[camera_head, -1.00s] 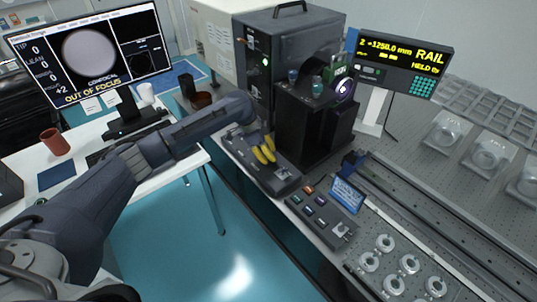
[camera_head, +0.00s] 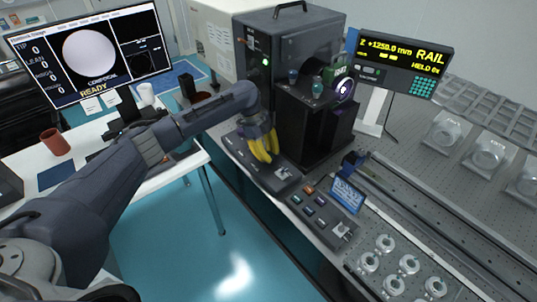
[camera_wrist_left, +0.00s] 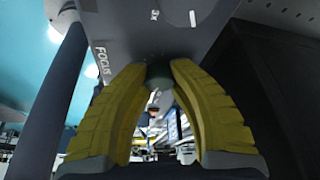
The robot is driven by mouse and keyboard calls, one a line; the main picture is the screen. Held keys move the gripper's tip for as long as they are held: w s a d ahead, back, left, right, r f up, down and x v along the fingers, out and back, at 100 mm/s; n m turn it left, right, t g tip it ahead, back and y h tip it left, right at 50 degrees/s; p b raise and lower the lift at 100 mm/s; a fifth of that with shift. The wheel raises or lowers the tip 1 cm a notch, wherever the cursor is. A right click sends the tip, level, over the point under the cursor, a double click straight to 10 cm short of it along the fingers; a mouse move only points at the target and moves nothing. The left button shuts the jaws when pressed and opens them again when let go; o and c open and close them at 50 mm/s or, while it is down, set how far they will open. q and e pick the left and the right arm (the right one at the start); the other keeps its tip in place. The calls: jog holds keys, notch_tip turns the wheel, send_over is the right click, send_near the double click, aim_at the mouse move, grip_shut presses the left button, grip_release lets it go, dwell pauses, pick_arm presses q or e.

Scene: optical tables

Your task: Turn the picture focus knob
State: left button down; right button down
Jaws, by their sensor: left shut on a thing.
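My left gripper (camera_head: 264,149) has yellow fingers and points down at the front control panel (camera_head: 281,180) of the black instrument. In the left wrist view its fingers (camera_wrist_left: 158,70) are shut on a small dark knob (camera_wrist_left: 158,75) beside the label FOCUS (camera_wrist_left: 103,61). The knob is hidden behind the fingers in the head view. The monitor (camera_head: 90,52) at the upper left shows a pale disc and the yellow word READY. My right gripper is not in view.
The black instrument (camera_head: 290,45) stands right behind the gripper. A button box with a blue screen (camera_head: 347,194) is to the right, near a long rail (camera_head: 420,215). A RAIL readout (camera_head: 402,62) stands behind. A red cup (camera_head: 55,142) is on the white desk.

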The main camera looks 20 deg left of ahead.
pick_arm(q)
jog(key=shift+d, duration=0.15)
jog(key=c, duration=1.1)
grip_release()
jog(key=shift+o, duration=0.2)
jog(key=v, duration=1.2)
